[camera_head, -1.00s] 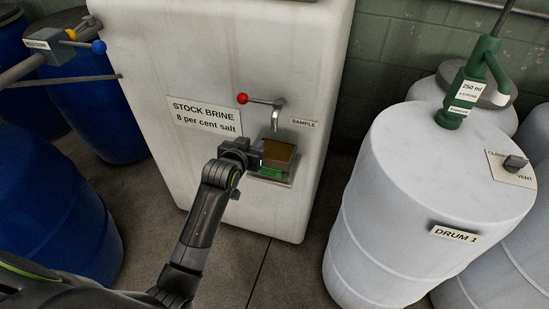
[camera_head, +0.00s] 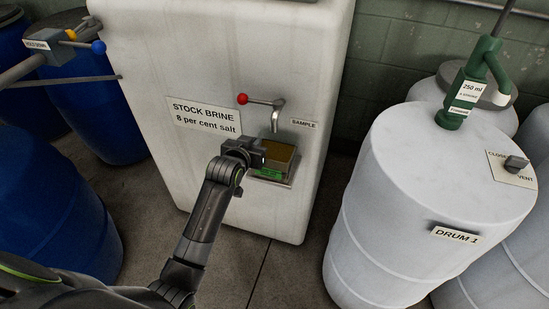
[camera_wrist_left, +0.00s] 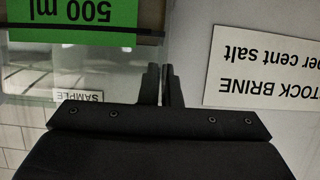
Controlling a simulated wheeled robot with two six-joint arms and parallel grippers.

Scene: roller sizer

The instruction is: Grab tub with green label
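The tub (camera_head: 278,158) with a green label (camera_head: 270,173) is a small clear box of brownish liquid on a small shelf on the front of the white brine tank. In the left wrist view, the green label (camera_wrist_left: 72,18) reads 500 ml, upside down. My left gripper (camera_head: 259,157) is at the tub's left edge. In the wrist view its two fingers (camera_wrist_left: 162,85) are nearly together, with the tub's side wall running down into the narrow gap between them. The finger contact itself is small and partly hidden. My right gripper is not in view.
The tank (camera_head: 290,60) has a tap with a red knob (camera_head: 242,99) and a spout (camera_head: 278,112) above the tub. A white drum (camera_head: 400,200) marked DRUM 1 stands at right with a green pump (camera_head: 470,85). Blue barrels (camera_head: 60,200) stand at left. Floor shows between them.

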